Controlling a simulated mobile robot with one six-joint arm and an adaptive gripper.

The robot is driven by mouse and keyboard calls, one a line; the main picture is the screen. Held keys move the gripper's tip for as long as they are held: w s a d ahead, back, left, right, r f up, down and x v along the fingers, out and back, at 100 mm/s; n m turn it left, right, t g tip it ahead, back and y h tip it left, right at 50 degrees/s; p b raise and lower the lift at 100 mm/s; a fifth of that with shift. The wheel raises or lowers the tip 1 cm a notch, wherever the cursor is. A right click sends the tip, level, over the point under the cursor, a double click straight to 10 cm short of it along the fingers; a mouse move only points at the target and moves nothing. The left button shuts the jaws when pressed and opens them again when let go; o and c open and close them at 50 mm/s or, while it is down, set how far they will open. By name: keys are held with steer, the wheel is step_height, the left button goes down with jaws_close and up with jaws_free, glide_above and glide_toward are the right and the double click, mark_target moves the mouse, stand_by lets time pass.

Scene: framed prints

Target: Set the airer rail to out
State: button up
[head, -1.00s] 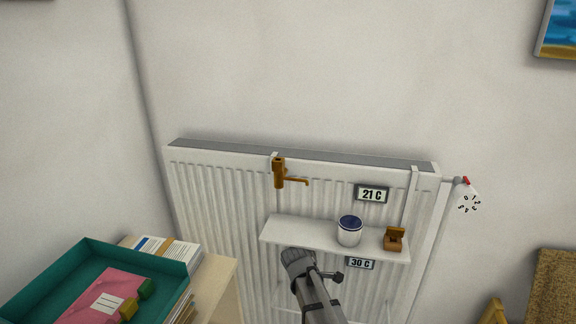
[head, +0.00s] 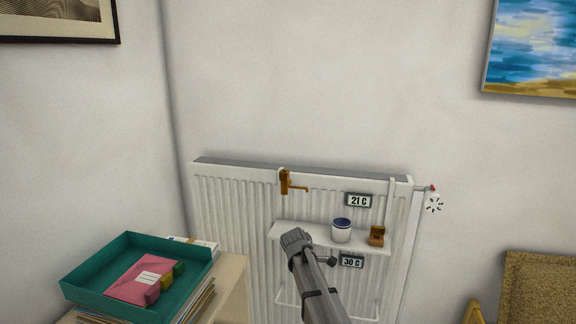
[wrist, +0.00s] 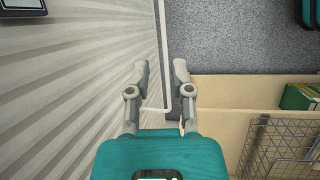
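The airer rail is a thin white bent rod low on the front of the white radiator (head: 235,215). Part of the rail (head: 288,304) shows below the shelf in the head view, and my arm hides its middle. In the wrist view the rail (wrist: 162,60) runs down between the fingers and bends left near their bases. My gripper (wrist: 160,68) is open, one finger on each side of the rod; I cannot tell whether either touches it. The ribbed radiator front fills the left of that view. The gripper is hidden in the head view behind my arm.
A white shelf (head: 284,231) on the radiator holds a blue-rimmed cup (head: 341,231) and a small brown box (head: 376,237). A brass tap-like fitting (head: 286,183) hangs at the top. A teal tray (head: 85,290) stands left. A wire basket (wrist: 275,145) is at right.

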steer(key=s+d+f+m+y, duration=0.15)
steer(key=s+d+m, duration=0.4)
steer(key=s, duration=0.75)
steer(key=s+d+m+y, duration=0.2)
steer(key=s+m+y, duration=0.1)
steer(key=s+m, duration=0.75)
step_height(320, 180, up, 17)
steer(key=s+n+p, duration=0.1)
steer(key=p, duration=1.6)
steer(key=shift+f+n+g, duration=0.15)
steer(key=shift+n+g, duration=0.25)
steer(key=shift+d, duration=0.1)
